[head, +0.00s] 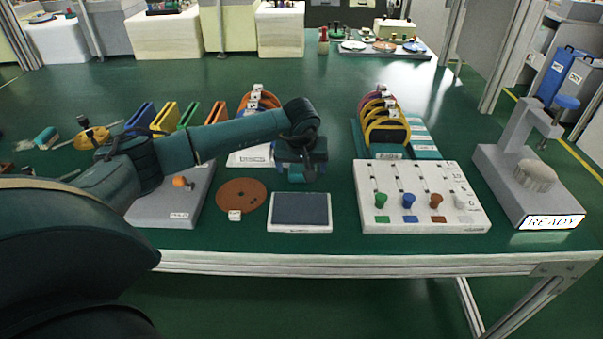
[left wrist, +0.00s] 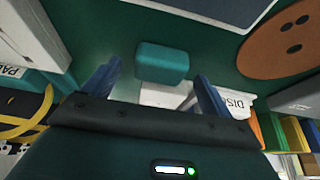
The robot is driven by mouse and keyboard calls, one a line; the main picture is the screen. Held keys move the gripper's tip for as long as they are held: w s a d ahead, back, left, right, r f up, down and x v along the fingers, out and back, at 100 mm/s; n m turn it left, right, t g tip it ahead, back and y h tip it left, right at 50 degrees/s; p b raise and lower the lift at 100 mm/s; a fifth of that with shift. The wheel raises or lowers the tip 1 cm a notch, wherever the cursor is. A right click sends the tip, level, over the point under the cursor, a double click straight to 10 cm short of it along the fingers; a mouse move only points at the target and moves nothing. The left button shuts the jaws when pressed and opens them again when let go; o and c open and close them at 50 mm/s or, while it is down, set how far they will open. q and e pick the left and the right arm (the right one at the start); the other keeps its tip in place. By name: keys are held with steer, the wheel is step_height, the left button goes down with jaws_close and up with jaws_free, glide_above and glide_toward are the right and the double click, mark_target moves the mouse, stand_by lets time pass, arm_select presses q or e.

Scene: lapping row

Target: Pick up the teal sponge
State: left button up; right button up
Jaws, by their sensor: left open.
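The teal sponge (left wrist: 162,62) is a small rounded block in the left wrist view, lying on the green table just ahead of my left gripper (left wrist: 158,74). Its blue fingers are apart, one to each side of the sponge in the picture, and nothing is held. In the head view the left gripper (head: 302,169) points down at the table, and part of the sponge (head: 296,179) shows under it; the rest is hidden by the hand. I cannot tell how much height is left between the fingertips and the sponge. My right gripper is not in view.
A dark pad in a white frame (head: 300,210) and a brown disc (head: 241,195) lie nearer the front edge. A white board with coloured knobs (head: 470,212) is to the right. A rack of rings (head: 365,142) and a white-based disc holder (head: 245,158) stand close by.

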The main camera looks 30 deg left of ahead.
arm_select(q)
steer(key=shift+w+a+f, duration=0.1)
steer(key=shift+w+f, duration=0.15)
steer(key=shift+f, duration=0.35)
steer(key=shift+c, duration=0.6)
steer(key=c, duration=0.9)
steer(key=shift+c, duration=0.2)
step_height(320, 180, up, 10)
steer(key=o, duration=0.4)
steer(key=c, duration=0.3)
